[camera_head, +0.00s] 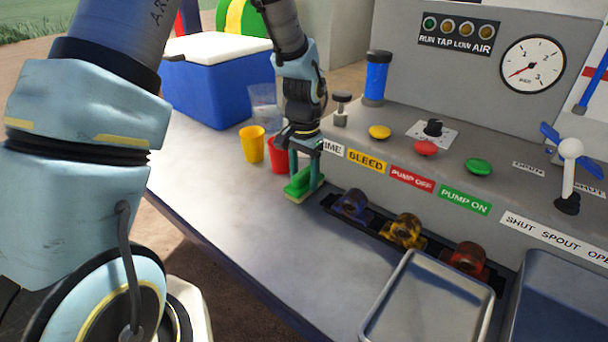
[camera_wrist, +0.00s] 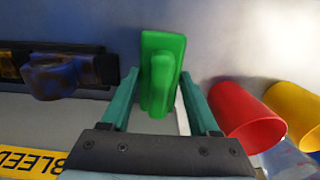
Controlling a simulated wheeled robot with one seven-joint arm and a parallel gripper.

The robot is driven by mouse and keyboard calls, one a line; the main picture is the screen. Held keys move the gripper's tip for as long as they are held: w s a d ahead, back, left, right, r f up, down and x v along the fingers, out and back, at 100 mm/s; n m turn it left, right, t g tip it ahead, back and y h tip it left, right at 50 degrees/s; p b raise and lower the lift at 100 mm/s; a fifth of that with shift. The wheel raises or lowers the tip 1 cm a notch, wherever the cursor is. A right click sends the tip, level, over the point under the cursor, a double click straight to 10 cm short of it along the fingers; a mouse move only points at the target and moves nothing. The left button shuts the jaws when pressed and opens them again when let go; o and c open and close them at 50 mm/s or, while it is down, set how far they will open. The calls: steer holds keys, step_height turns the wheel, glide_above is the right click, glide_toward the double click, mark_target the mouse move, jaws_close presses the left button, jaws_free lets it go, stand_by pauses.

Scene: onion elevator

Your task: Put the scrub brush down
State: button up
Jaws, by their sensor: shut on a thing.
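The scrub brush (camera_head: 299,186) is green with a pale lower edge. In the head view it is at the counter's surface, beside the control panel's front; I cannot tell whether it touches the counter. My gripper (camera_head: 306,178) points down over it, with its teal fingers on either side of the brush. In the wrist view the green brush (camera_wrist: 160,85) shows its block and raised handle between the two fingers of my gripper (camera_wrist: 158,100). My gripper is shut on the brush.
A red cup (camera_head: 278,154) and a yellow cup (camera_head: 252,144) stand close by, with a clear glass (camera_head: 264,108) behind. A rack with coloured knobs (camera_head: 407,230) lies right of the brush. A metal tray (camera_head: 428,300) is at front right. The counter's front left (camera_head: 245,225) is clear.

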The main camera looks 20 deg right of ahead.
mark_target(304, 171)
steer(key=shift+f, duration=0.2)
steer(key=o, duration=1.2)
steer(key=shift+r, duration=0.1)
step_height(304, 171, up, 12)
steer(key=b, duration=0.2)
steer(key=s+a+f+n, duration=0.1)
steer(key=a+n, duration=0.4)
steer(key=a, duration=1)
steer(key=s+a+f+n+t, duration=0.1)
steer(key=a+n, duration=0.5)
steer(key=a, duration=0.9)
steer(key=shift+s+f+t, duration=0.3)
steer(key=shift+s+f, duration=0.25)
steer(key=shift+s, duration=0.45)
